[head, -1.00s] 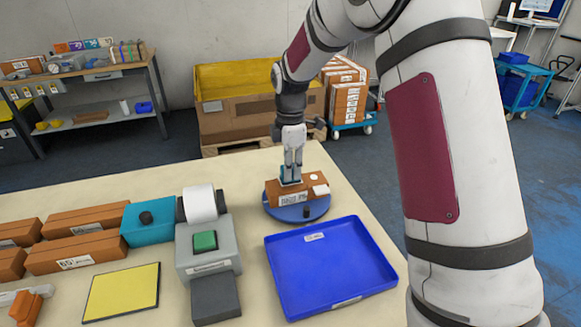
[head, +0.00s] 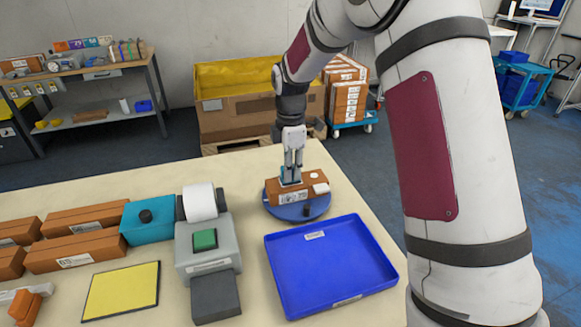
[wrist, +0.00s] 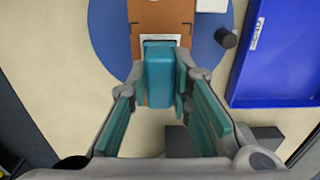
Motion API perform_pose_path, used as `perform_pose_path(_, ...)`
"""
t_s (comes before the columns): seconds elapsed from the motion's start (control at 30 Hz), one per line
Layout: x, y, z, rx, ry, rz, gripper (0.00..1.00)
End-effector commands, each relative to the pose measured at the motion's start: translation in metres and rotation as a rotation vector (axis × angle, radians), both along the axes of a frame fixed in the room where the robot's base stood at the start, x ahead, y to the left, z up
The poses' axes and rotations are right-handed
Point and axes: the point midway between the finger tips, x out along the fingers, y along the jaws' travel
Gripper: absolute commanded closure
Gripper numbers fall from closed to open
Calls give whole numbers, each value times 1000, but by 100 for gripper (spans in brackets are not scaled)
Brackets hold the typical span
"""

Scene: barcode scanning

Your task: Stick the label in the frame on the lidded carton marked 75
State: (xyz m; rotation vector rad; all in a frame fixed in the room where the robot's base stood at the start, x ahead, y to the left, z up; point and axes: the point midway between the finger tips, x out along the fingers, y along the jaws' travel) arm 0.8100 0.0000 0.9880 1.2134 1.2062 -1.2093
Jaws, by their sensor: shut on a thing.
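A brown carton (head: 312,184) lies on a round blue turntable (head: 284,213). Its front carries a printed white label whose number I cannot read. White patches show on the right part of its top. My gripper (head: 291,178) points straight down over the left part of the carton's top. In the wrist view my gripper (wrist: 163,80) is shut on a teal block (wrist: 160,72). The block's far end is at a pale-edged frame (wrist: 147,38) on the carton (wrist: 160,14). The block hides most of the frame's inside, and I cannot tell whether it touches the carton.
A blue tray (head: 347,301) lies right of the turntable, close in front. A grey label printer (head: 205,263) with a white roll stands left. Further left are a teal box (head: 147,228), brown cartons (head: 75,260) and a yellow pad (head: 122,292). A dark knob (wrist: 226,38) stands on the turntable.

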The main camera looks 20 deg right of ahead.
Motion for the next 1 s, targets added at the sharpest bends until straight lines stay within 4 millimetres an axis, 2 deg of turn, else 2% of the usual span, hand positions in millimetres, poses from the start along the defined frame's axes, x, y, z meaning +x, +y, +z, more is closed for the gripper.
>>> perform_pose_path(1.0,-1,0,-6,0,3,0,100)
